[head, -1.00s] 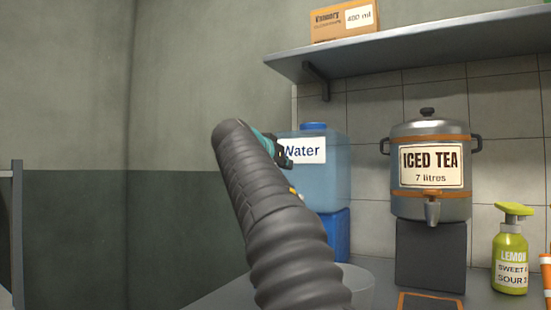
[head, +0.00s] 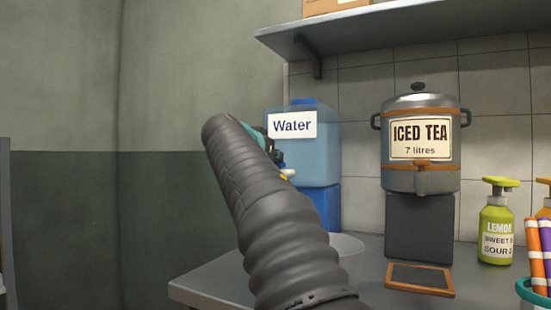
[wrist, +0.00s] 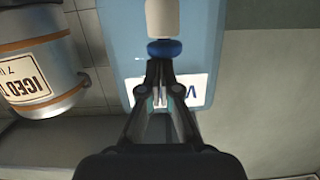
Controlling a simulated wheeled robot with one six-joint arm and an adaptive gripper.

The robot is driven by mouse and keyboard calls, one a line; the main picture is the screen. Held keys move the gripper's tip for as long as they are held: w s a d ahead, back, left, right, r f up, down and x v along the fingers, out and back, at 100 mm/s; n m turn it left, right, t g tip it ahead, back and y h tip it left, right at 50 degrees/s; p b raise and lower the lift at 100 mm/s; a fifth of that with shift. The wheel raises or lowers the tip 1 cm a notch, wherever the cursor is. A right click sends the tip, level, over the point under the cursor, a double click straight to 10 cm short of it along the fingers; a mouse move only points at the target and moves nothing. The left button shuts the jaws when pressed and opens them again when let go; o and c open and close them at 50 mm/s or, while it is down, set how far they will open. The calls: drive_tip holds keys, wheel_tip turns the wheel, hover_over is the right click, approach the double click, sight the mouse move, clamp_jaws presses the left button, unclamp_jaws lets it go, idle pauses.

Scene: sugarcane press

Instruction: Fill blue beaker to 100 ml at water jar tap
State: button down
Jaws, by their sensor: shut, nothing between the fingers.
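The water jar (head: 318,160) is a translucent blue container with a white "Water" label and a blue cap. It stands on a blue block (head: 326,207). In the wrist view, which is upside down, the jar (wrist: 200,40) fills the middle. Its tap shows there as a white piece (wrist: 162,18) with a blue end (wrist: 165,49). My gripper (wrist: 160,65) is shut and empty, its tips right by the blue end; contact is unclear. In the head view my arm mostly hides my gripper (head: 280,165). I see no blue beaker.
An iced tea urn (head: 420,165) stands on a dark block right of the jar. A shelf (head: 420,22) hangs above.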

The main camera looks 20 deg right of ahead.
drive_tip(key=shift+w+f, duration=0.1)
drive_tip(key=shift+f, duration=0.8)
idle(2.1)
wheel_tip(320, 180, up, 5)
drive_tip(key=p, duration=0.4)
drive_tip(key=b+v, duration=0.1)
drive_tip(key=v, duration=0.9)
drive_tip(key=shift+s+r+b, duration=0.15)
drive_tip(key=shift+s+b, duration=0.15)
drive_tip(key=shift+s, duration=0.1)
idle(0.6)
